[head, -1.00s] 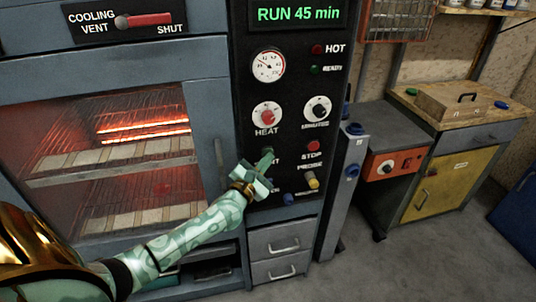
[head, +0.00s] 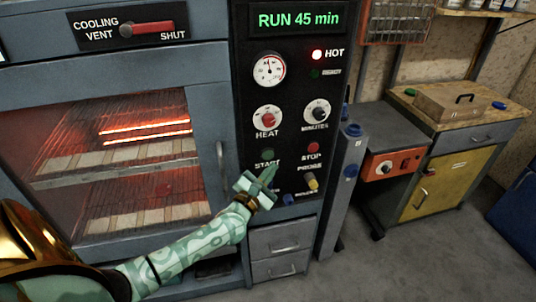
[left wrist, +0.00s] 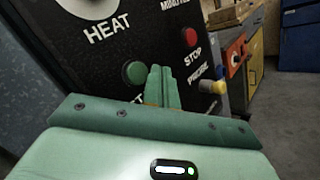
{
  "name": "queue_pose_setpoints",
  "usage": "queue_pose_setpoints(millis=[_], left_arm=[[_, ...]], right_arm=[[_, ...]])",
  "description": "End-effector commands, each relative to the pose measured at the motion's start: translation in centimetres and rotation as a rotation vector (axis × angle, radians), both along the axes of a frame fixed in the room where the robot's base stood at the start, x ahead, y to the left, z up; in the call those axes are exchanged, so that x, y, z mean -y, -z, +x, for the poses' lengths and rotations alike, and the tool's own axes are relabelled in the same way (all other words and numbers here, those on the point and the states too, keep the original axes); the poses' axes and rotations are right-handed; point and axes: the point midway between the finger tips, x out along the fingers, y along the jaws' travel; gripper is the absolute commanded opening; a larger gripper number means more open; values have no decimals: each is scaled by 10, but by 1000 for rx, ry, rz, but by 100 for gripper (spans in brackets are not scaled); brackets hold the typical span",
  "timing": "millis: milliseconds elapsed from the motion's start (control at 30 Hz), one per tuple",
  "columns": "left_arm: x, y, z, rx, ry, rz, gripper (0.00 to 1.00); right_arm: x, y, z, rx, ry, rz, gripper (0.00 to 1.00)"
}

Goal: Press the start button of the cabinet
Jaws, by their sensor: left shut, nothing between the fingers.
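The cabinet's black control panel (head: 292,95) has a green start button (head: 267,154) above the label START. The button also shows in the left wrist view (left wrist: 134,72), just left of my fingertips. My left gripper (head: 269,172) is shut and empty, its fingers pointing up at the panel just below and right of the button. The display (head: 297,18) reads RUN 45 min. My right gripper is not in view.
The red stop button (head: 314,147) and a yellow-tipped probe knob (head: 312,181) are right of my gripper. The heat knob (head: 268,119) is above. The oven door (head: 205,100) shows glowing bars inside. A workbench (head: 455,118) stands at right.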

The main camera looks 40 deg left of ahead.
Motion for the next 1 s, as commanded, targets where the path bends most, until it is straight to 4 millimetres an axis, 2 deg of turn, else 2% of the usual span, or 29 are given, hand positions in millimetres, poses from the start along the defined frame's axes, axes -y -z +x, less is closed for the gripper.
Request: queue_pose_setpoints(millis=[300, 1000], left_arm=[[22, -2, -18, 1, 0, -1, 0], [22, -1, -19, 1, 0, 0, 0]], right_arm=[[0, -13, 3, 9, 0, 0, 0], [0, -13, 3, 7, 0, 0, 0]])
